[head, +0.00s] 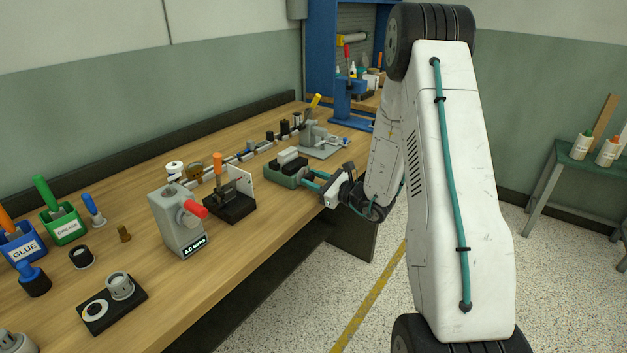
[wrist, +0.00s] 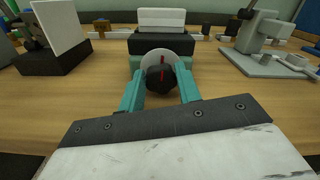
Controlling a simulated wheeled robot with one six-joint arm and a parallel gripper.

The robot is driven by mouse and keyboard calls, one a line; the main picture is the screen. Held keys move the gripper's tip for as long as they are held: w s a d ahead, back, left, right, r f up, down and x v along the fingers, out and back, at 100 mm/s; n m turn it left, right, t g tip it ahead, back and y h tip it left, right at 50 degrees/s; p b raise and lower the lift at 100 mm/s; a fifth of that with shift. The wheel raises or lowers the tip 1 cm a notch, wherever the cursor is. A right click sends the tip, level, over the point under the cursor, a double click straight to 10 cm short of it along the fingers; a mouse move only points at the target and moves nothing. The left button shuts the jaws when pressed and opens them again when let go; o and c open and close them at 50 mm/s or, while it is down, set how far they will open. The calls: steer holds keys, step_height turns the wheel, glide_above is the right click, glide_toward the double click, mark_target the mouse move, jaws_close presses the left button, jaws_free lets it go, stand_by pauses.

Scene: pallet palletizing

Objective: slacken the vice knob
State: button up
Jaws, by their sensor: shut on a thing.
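The vice (head: 282,172) sits at the right front part of the bench, with a dark green body and pale blocks on top. In the wrist view the vice (wrist: 160,43) is straight ahead. Its black knob (wrist: 160,80) carries a red mark and stands before a white disc (wrist: 184,56). My gripper (wrist: 160,86) has its two teal fingers on either side of the knob and is shut on it. In the head view my gripper (head: 313,180) reaches the vice from the right, over the bench edge; the knob is too small to tell there.
A grey fixture with a yellow-tipped lever (head: 322,138) stands just behind the vice. A black-based clamp with a white plate (head: 232,203) stands to its left, then a grey box with a red handle (head: 178,225). The floor in front is clear.

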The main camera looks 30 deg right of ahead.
steer(key=o, duration=1)
steer(key=shift+c, duration=0.2)
steer(key=shift+s, duration=0.1)
steer(key=v, duration=0.7)
steer(key=shift+s+d, duration=0.2)
steer(key=shift+s, duration=0.15)
